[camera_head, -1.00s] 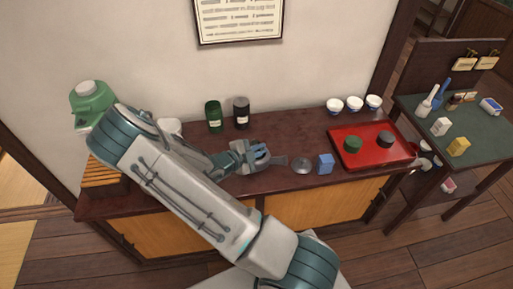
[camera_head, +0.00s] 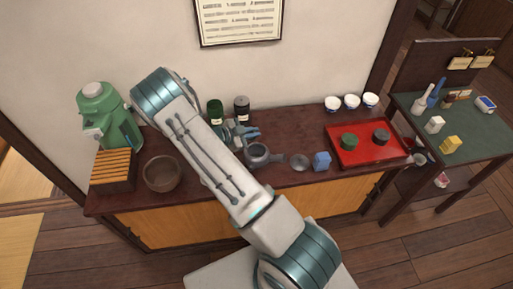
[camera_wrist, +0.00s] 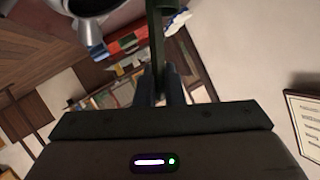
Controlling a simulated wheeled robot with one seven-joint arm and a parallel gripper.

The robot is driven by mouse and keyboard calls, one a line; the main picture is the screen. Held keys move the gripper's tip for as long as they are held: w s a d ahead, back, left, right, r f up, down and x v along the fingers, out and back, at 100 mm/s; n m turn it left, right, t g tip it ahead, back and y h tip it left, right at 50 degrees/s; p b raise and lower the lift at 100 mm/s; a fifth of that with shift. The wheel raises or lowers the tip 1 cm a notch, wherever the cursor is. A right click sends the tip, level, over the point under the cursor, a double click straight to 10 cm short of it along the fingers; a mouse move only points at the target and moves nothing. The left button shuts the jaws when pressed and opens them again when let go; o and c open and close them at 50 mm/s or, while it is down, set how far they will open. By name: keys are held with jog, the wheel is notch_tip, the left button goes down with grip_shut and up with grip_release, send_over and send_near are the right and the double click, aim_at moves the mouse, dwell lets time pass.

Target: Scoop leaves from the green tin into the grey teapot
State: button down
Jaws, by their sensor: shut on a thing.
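The green tin (camera_head: 215,110) stands at the back of the counter, beside a dark tin (camera_head: 241,106). The grey teapot (camera_head: 258,154) stands in front of them, and its dark open top shows in the wrist view (camera_wrist: 92,24). My gripper (camera_head: 242,132) is between the tins and the teapot, partly behind my arm. In the wrist view my gripper (camera_wrist: 160,90) is shut on a thin dark strip, seemingly the scoop (camera_wrist: 155,45). The scoop's far end and any leaves on it cannot be made out. The green tin's inside is hidden.
A grey lid (camera_head: 299,162) and a blue box (camera_head: 321,160) lie right of the teapot. A red tray (camera_head: 364,157) holds two round lids; white cups (camera_head: 351,101) stand behind. A brown bowl (camera_head: 162,174), slatted box (camera_head: 113,170) and green jug (camera_head: 104,112) are at left.

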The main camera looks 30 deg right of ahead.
jog(key=shift+w+r+n, duration=0.1)
jog(key=shift+w+n, duration=0.2)
jog(key=shift+w, duration=0.4)
jog(key=w+f, duration=0.1)
jog(key=w+n+g+b, duration=0.1)
jog(key=shift+w+f, duration=0.35)
jog(key=shift+w, duration=0.05)
jog(key=shift+w+r+n+g+b, duration=0.1)
jog(key=shift+w+n+g+b, duration=0.3)
jog(key=shift+w, duration=0.4)
jog(key=shift+w+r+n+g+b, duration=0.1)
jog(key=shift+w+n+g+b, duration=0.3)
jog(key=shift+w, duration=0.35)
